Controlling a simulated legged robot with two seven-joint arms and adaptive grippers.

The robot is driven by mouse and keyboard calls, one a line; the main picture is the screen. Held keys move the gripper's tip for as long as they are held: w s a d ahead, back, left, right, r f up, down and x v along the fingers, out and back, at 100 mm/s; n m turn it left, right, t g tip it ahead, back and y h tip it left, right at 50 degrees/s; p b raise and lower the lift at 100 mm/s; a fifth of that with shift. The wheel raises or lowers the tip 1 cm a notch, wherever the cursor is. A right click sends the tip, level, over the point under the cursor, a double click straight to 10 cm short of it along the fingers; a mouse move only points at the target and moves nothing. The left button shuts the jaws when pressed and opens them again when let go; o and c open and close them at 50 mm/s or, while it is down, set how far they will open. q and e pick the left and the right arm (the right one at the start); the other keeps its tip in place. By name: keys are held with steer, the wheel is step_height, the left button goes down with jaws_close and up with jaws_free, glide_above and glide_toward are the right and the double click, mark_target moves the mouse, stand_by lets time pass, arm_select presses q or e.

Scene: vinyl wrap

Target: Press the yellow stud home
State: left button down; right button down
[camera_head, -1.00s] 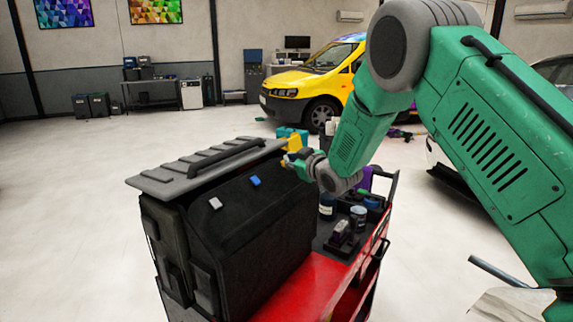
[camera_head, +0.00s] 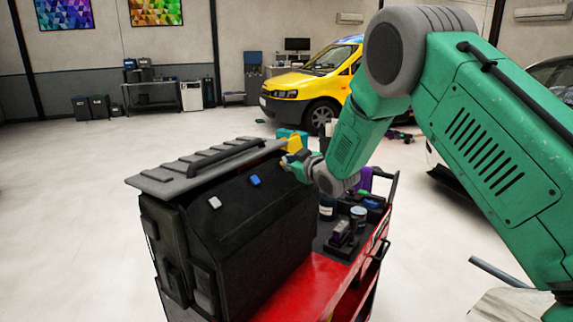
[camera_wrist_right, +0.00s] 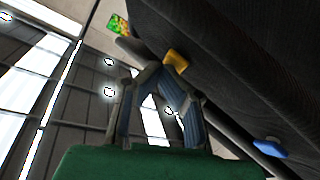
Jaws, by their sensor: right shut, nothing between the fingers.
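The yellow stud (camera_wrist_right: 176,60) shows in the wrist view on the dark face of the black case (camera_head: 255,235). In the head view my gripper hides it. My right gripper (camera_head: 286,163) is at the far end of the case's sloping face. In the wrist view its fingers (camera_wrist_right: 158,70) are shut and empty, with their tips right beside the yellow stud. I cannot tell whether they touch it. A blue stud (camera_head: 255,181) and a pale grey stud (camera_head: 215,203) sit on the same face, nearer to me. My left gripper is not in view.
The case, with a grey ribbed lid (camera_head: 165,182), stands on a red cart (camera_head: 290,290). A dark tray (camera_head: 325,228) with bottles and small items lies right of it, under my right arm. A yellow van (camera_head: 310,85) stands behind. The floor at left is clear.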

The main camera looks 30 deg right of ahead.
stand_by(0.4)
steer(key=shift+s+d+r+p, duration=0.15)
steer(key=shift+s+r+p, duration=0.1)
steer(key=shift+r+p, duration=0.2)
steer(key=shift+s+d+r, duration=0.1)
steer(key=shift+s+r, duration=0.1)
steer(key=shift+s, duration=0.1)
